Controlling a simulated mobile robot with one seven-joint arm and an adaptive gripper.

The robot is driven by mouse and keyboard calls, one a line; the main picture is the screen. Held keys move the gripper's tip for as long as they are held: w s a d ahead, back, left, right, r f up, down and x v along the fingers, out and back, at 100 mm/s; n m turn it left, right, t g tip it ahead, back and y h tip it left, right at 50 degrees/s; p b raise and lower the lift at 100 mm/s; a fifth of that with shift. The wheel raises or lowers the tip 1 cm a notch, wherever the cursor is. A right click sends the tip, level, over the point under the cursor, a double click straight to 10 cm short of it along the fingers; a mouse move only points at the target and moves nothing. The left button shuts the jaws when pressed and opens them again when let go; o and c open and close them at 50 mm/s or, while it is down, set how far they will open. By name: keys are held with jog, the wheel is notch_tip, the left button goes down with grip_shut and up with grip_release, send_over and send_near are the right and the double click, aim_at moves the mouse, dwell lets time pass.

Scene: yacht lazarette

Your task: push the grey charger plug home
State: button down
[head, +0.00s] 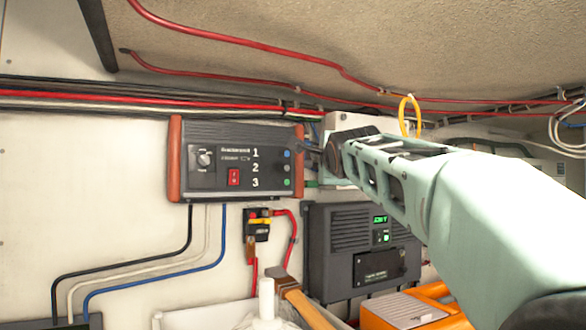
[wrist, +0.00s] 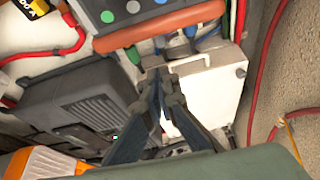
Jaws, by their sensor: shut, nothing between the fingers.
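The dark panel with orange ends (head: 240,160) is fixed to the wall, with coloured dots beside numbers 1, 2 and 3. In the wrist view, plugs line its orange end (wrist: 150,27): a blue plug (wrist: 190,31), a green plug (wrist: 133,55), and a small grey plug (wrist: 160,43) between them. My gripper (wrist: 160,72) is shut and empty, its tips just off the grey plug; I cannot tell whether they touch. In the head view my gripper (head: 308,149) is at the panel's right end and hides the grey plug. How deep the plug sits is unclear.
A white box (wrist: 208,85) is close beside my fingers. A dark unit with a green display (head: 350,255) is below. Red cables (head: 240,42) run along the ceiling, and a yellow loop (head: 411,118) hangs above my arm. A hammer (head: 300,297) and orange case (head: 440,293) stand low.

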aim_at(311, 164)
jog(key=w+p, duration=0.4)
jog(key=w, duration=0.5)
jog(key=shift+w+d+p, duration=0.15)
jog(key=shift+w+p, duration=0.2)
jog(key=shift+p, duration=0.05)
jog(key=shift+s+a+b, duration=0.25)
jog(key=shift+a+b, duration=0.45)
jog(key=shift+b, duration=0.4)
jog(key=shift+a, duration=0.1)
